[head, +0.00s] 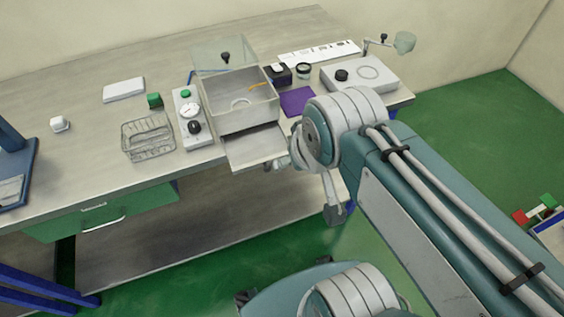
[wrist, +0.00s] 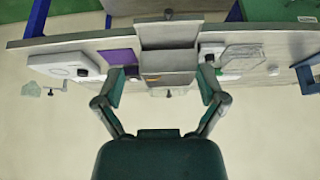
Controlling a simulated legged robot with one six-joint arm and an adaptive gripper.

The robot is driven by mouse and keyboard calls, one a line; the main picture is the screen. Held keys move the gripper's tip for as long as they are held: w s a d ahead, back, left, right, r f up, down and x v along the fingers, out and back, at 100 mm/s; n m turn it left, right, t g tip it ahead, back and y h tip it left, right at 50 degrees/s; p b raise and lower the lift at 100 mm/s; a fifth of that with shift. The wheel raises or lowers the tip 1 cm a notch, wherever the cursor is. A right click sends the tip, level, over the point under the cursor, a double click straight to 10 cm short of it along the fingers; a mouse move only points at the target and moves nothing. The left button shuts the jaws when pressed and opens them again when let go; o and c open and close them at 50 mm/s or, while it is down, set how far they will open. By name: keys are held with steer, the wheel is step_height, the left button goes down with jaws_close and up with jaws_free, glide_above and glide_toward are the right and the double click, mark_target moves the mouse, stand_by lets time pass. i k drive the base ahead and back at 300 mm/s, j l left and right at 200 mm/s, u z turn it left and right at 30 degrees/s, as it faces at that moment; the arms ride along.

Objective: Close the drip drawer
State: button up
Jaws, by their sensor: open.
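The drip drawer (head: 255,147) is a grey, shallow tray sticking out of the front of a grey metal box (head: 241,104), past the bench's front edge. In the wrist view, which appears upside down, the drawer (wrist: 168,17) reaches up beyond the bench edge, with the box (wrist: 168,62) below it. The box's clear lid (head: 224,55) with a black knob stands raised. My gripper (wrist: 162,80) is open and empty, its fingers spread either side of the box in that picture. In the head view my arm hides most of the gripper, close to the drawer's right side.
Left of the box are a gauge panel (head: 190,117) and a wire basket (head: 148,136). To its right are a purple cloth (head: 297,101) and a white device (head: 360,74). A green under-bench drawer (head: 103,215) is at the left.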

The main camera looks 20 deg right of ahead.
mark_target(249, 149)
steer(key=j+z, duration=0.2)
steer(key=j, duration=0.25)
steer(key=k+j+z, duration=0.1)
steer(key=j+z, duration=0.15)
steer(key=j, duration=0.2)
steer(key=k+j+z, duration=0.2)
steer(key=j, duration=0.2)
steer(key=i+j, duration=0.05)
